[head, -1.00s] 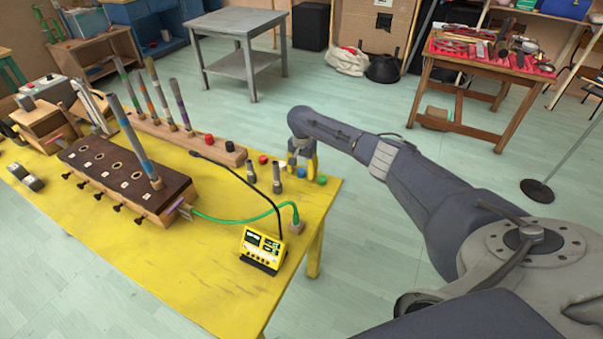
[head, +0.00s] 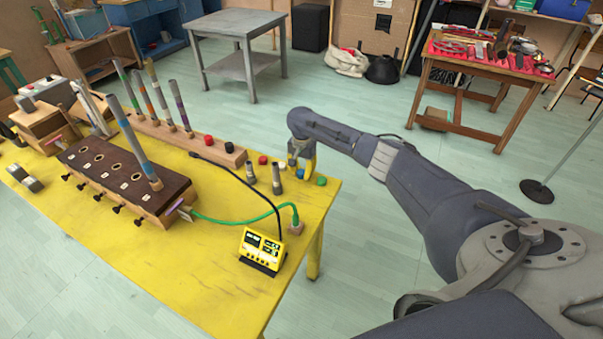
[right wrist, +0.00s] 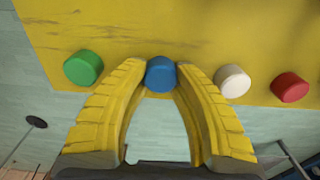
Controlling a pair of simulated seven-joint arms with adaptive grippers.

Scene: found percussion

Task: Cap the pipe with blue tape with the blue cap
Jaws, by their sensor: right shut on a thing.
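My right gripper (head: 302,170) is low over the far right corner of the yellow table. In the right wrist view its yellow fingers (right wrist: 160,85) are shut on the blue cap (right wrist: 161,74), one tip on each side. The cap (head: 299,173) is mostly hidden by the fingers in the head view. A tall grey pipe with blue tape (head: 128,121) stands tilted in the dark-topped wooden box (head: 90,155), its upper end uncovered. My left gripper is not in view.
A green cap (right wrist: 83,68), a white cap (right wrist: 232,80) and a red cap (right wrist: 290,87) lie beside the gripper. Several other taped pipes stand in a wooden rack (head: 205,146). Two short grey pieces, a black cable and a yellow meter (head: 262,250) are nearby. The table's front is clear.

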